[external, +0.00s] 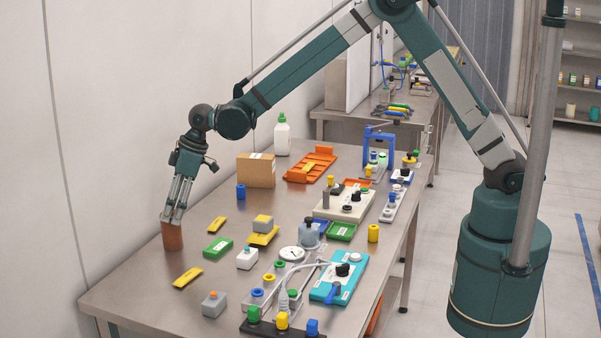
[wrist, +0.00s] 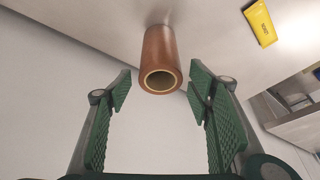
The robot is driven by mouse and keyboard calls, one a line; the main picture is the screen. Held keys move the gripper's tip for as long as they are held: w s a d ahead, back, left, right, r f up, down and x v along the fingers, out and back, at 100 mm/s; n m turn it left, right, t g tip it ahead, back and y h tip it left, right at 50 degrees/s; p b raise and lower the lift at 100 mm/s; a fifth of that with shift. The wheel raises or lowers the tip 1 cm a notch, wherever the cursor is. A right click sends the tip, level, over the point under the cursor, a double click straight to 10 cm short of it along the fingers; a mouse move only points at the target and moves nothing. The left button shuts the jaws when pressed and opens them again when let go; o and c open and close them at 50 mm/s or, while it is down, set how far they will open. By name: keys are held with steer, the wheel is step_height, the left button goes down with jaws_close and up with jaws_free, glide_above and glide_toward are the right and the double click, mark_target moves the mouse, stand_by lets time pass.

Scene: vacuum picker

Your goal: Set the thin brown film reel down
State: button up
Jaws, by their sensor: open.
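The brown film reel (external: 172,237) stands upright on the steel table near its left edge in the external view. In the wrist view the reel (wrist: 160,58) is a brown cylinder with a pale ring around a dark hollow at its near end. My gripper (external: 173,219) is just above the reel in the external view. In the wrist view my gripper (wrist: 160,88) is open, with one green textured finger on each side of the reel's near end. A gap shows between each finger and the reel, and nothing is held.
A yellow piece (external: 187,278), a green tray (external: 217,248) and a blue cylinder (external: 241,192) lie near the reel. A cardboard box (external: 256,170) and a white bottle (external: 282,135) stand farther back. Devices crowd the table's right side. The wall is close on the left.

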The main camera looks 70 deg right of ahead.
steer(key=shift+v, duration=1.9)
steer(key=shift+s+d+r, duration=0.25)
steer(key=shift+d+r, duration=0.05)
steer(key=shift+r, duration=0.1)
steer(key=s+d+r+m+t, duration=0.1)
steer(key=s+d+r, duration=0.45)
steer(key=s, duration=0.25)
steer(key=s+d+r+m+h, duration=0.1)
steer(key=s+d+r, duration=0.4)
steer(key=s+r, duration=0.25)
steer(key=s+d+r+m+t, duration=0.1)
steer(key=s+d+r, duration=0.45)
steer(key=s, duration=0.35)
steer(key=s+d+m, duration=0.1)
steer(key=s+d, duration=0.2)
steer(key=s, duration=0.6)
steer(key=s+d+f+m+t+h, duration=0.1)
steer(key=s+d, duration=0.2)
steer(key=s, duration=0.6)
steer(key=s+d+f+m, duration=0.1)
steer(key=s+d, duration=0.3)
steer(key=s, duration=0.6)
steer(key=shift+f+m+t+h, duration=0.15)
steer(key=shift+m+t+h, duration=0.15)
steer(key=shift+m+h, duration=0.1)
